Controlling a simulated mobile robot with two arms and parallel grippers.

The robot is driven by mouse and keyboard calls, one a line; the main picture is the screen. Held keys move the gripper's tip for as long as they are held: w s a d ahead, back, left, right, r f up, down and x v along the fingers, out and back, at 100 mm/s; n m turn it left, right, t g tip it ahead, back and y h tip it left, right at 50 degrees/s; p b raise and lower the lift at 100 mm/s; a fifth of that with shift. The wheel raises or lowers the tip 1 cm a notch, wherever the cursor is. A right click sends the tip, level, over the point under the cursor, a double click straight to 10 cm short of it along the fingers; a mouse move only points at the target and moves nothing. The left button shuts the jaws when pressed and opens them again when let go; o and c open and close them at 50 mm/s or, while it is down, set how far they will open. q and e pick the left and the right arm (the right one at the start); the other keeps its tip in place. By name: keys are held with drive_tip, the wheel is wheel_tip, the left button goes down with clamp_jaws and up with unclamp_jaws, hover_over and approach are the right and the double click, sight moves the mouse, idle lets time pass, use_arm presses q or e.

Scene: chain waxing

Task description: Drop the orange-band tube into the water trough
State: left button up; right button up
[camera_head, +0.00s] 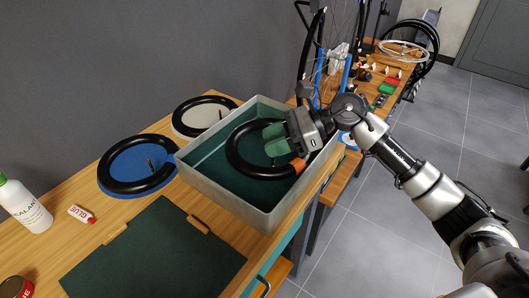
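The orange-band tube is a black ring (238,162) with an orange band (298,166) at its right. It appears within the walls of the grey water trough (218,197), over its dark green inside; whether it rests on the bottom is hard to tell. My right gripper (276,139) is over the right part of the ring, and its two green fingertips stand apart with a gap between them. The gripper hides part of the ring's upper right. My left gripper is not in view.
Two more black tubes lie left of the trough, one on a blue round base (118,190) and one on a pale base (198,119). A dark green mat (155,255), a white bottle (24,206) and a glue tube (82,214) are on the wooden bench. Tools stand behind.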

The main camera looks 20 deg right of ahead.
drive_tip(key=shift+d, duration=0.1)
drive_tip(key=b+v, duration=0.3)
drive_tip(key=v, duration=0.7)
drive_tip(key=shift+d+r, duration=0.25)
